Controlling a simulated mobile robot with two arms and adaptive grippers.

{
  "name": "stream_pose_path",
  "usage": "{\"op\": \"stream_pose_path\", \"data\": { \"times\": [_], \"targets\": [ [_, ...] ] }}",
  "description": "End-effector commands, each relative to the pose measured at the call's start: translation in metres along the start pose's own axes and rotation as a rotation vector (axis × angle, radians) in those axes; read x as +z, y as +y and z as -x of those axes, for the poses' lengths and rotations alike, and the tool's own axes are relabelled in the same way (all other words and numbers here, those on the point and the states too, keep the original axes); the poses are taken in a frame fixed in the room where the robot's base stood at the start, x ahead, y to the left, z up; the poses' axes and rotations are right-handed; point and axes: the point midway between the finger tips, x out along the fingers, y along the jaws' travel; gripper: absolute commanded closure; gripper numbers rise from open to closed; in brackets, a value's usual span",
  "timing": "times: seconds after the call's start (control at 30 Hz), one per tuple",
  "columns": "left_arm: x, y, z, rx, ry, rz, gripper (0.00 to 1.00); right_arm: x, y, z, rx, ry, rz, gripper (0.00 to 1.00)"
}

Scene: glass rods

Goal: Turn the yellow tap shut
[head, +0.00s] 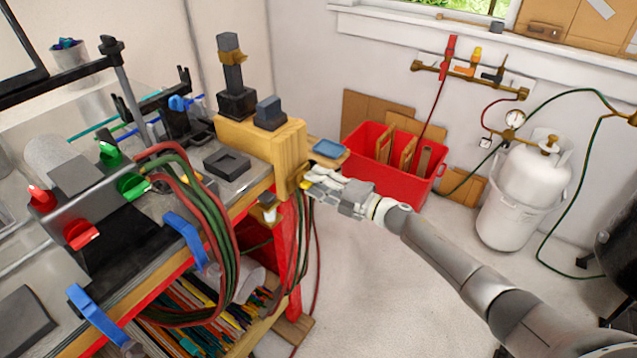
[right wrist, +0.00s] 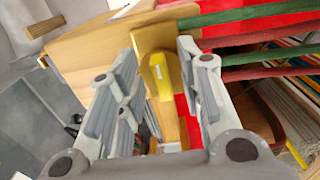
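A yellow tap handle (right wrist: 160,75) shows in the right wrist view, in front of a wooden plate at the bench corner. In the head view only a small yellow part (head: 304,185) of it shows beside my fingers. My right gripper (head: 312,181) reaches the bench corner from the right. In the right wrist view its two fingers (right wrist: 160,58) are spread, one on each side of the yellow handle, with visible gaps. Whether a finger touches it I cannot tell. My left gripper is not in view.
Red and green hoses (head: 205,215) hang at the bench side. A wooden block (head: 262,143) stands above the corner. A red bin (head: 405,170) and a white gas cylinder (head: 535,180) are behind. A wall manifold (head: 452,73) carries several valves. The floor at right centre is clear.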

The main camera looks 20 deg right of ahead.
Motion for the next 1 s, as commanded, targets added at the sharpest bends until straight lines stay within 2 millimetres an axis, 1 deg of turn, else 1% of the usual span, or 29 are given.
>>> {"op": "stream_pose_path", "data": {
  "times": [0.17,0.4,0.5,0.6,0.8,1.0],
  "targets": [
    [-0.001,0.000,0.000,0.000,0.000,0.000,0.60,0.001,-0.002,0.021,-0.004,-0.001,0.000,0.66],
    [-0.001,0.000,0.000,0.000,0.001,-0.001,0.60,0.001,-0.002,0.071,-0.005,-0.002,0.000,0.66],
    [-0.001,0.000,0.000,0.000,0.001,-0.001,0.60,0.000,-0.002,0.089,-0.004,-0.001,-0.001,0.66],
    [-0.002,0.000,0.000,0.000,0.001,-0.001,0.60,0.001,-0.002,0.103,-0.004,-0.002,-0.001,0.66],
    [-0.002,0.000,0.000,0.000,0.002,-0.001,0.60,0.001,-0.001,0.118,-0.002,-0.001,-0.001,0.66],
    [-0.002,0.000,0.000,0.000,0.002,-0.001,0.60,0.000,-0.001,0.119,-0.001,-0.001,-0.001,0.66]
  ]
}}
